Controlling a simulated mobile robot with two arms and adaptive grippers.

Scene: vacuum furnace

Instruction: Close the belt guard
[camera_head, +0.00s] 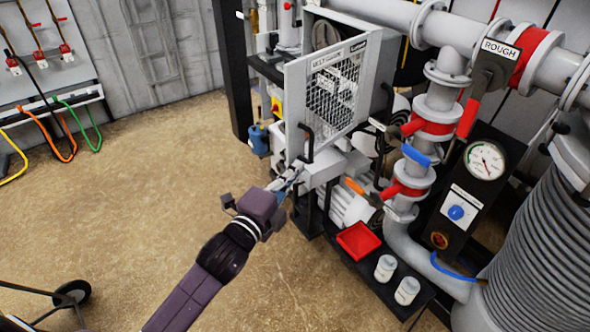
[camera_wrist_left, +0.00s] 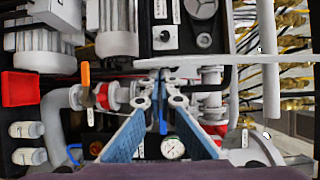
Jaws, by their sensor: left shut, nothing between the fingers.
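The belt guard (camera_head: 295,98) is a pale grey panel with a wire mesh window and a label along its top. It stands upright and swung out at an angle from the grey machine frame. A black handle (camera_head: 307,143) sits low on its near edge. My left gripper (camera_head: 292,178) is just below and in front of this handle, with its fingers together and empty. I cannot tell whether it touches the guard. In the left wrist view the blue-sided fingers (camera_wrist_left: 163,78) meet close to a long pale edge, perhaps the guard's. My right gripper is not in view.
A red tray (camera_head: 359,241) and two white jars (camera_head: 386,268) stand on the black base right of my gripper. Valves and pipes with a pressure gauge (camera_head: 485,161) crowd the right. A blue canister (camera_head: 258,140) stands left of the guard. The floor (camera_head: 130,190) at left is open.

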